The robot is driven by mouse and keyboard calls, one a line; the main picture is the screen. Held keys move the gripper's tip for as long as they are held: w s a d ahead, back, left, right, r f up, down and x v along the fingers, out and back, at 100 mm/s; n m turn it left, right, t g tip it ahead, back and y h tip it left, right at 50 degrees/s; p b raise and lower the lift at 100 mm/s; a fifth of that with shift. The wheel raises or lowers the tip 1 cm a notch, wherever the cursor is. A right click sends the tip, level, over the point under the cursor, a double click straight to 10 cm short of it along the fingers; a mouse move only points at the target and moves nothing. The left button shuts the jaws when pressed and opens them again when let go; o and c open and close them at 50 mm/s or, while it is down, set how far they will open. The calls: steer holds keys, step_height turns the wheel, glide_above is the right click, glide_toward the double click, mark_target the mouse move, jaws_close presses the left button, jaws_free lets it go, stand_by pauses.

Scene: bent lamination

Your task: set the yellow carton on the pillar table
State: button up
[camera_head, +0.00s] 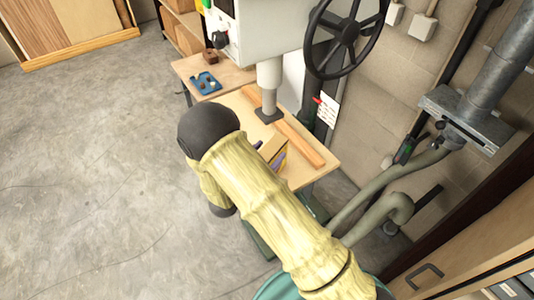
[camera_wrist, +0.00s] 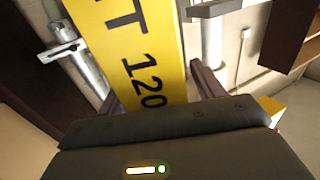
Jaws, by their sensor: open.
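The yellow carton (camera_wrist: 138,45) fills the upper middle of the wrist view, with "T 120" printed in black on its face. My gripper (camera_wrist: 158,85) is open, with one dark finger on each side of the carton; I cannot tell whether either touches it. In the head view a small part of the carton (camera_head: 274,147) shows beside my arm, over the pale wooden pillar table (camera_head: 312,172). Whether the carton rests on the table cannot be told.
A long wooden strip (camera_head: 296,138) lies across the table, beside the machine's grey post and foot (camera_head: 268,113). A black handwheel (camera_head: 345,40) hangs above. Concrete floor (camera_head: 90,160) is clear at left.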

steer(key=b+v, duration=0.6)
steer(key=v, duration=1.1)
steer(key=shift+s+a, duration=0.15)
steer(key=shift+s, duration=0.05)
